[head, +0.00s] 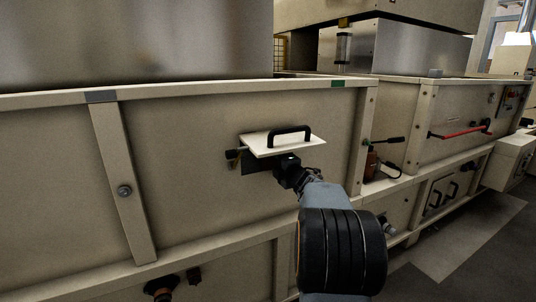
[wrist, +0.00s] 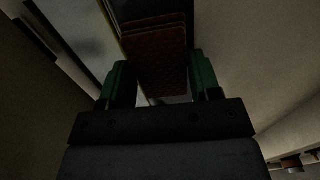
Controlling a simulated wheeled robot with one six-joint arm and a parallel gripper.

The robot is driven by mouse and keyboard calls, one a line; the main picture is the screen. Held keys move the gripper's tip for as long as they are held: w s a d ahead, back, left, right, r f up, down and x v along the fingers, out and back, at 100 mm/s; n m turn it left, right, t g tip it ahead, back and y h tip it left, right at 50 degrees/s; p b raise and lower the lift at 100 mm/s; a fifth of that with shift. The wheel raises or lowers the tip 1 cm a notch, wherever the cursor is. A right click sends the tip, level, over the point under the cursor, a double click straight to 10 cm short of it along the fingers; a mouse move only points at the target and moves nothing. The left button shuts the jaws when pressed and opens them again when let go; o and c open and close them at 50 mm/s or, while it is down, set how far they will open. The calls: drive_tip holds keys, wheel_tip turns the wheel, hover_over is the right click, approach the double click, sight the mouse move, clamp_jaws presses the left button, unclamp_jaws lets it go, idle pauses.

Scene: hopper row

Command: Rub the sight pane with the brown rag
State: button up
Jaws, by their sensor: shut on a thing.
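My gripper (head: 288,172) is at the hopper wall, just below a raised white flap (head: 285,143) with a black handle. In the wrist view its green-tipped fingers (wrist: 160,85) are shut on the brown rag (wrist: 155,62), which shows as a folded reddish-brown pad between them. A dark panel (head: 257,165), which looks like the sight pane, shows under the flap, left of my gripper and partly hidden by it. The rag is hidden in the head view. I cannot tell whether it touches the pane.
A brown bottle-like object (head: 371,164) stands on the ledge to the right. Farther right is a red bar (head: 458,133) on the neighbouring hopper.

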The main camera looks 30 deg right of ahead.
sight(267, 163)
drive_tip(key=shift+a, duration=0.1)
drive_tip(key=shift+w+a+b, duration=0.25)
drive_tip(key=shift+a+b, duration=0.65)
drive_tip(key=shift+a, duration=0.4)
drive_tip(key=shift+w+a+r, duration=0.1)
drive_tip(key=shift+a, duration=0.4)
drive_tip(key=shift+s+a, duration=0.1)
drive_tip(key=shift+s, duration=0.6)
